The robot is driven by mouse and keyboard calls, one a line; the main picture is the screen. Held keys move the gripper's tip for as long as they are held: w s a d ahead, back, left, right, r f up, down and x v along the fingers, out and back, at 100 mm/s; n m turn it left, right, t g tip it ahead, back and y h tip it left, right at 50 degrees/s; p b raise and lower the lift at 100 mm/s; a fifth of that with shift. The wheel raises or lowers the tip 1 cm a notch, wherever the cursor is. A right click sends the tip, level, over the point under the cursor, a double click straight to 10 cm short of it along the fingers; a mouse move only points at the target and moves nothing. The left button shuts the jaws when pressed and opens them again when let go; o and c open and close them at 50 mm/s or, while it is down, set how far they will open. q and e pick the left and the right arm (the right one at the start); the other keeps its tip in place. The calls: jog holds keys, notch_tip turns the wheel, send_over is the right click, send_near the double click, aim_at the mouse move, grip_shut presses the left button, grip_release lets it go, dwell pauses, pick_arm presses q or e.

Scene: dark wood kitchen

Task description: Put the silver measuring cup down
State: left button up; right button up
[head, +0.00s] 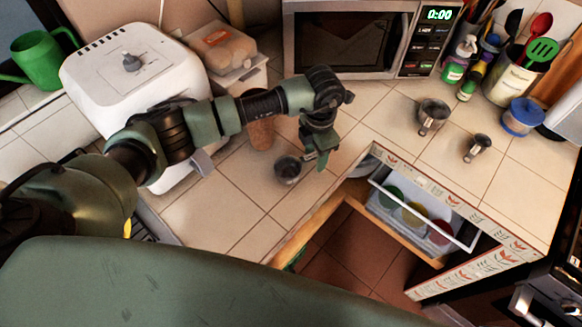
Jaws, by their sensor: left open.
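A small silver measuring cup (287,169) stands on the tiled counter near its front edge, just left of my left gripper's fingers. My left gripper (316,161) points down over the counter, open. Its fingers are beside the cup's right side; I cannot tell whether one touches the handle. Two more silver cups with handles, a larger one (433,112) and a smaller one (477,147), stand on the counter to the right. My right gripper is not in view.
An open drawer (460,232) with coloured bowls juts out below the counter. A brown cup (261,133) stands behind my left forearm. A white appliance (130,75) is at left, a microwave (345,42) behind. A utensil holder (512,80) and blue-lidded tub (523,116) stand at right.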

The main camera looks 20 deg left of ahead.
pick_arm(q)
grip_shut()
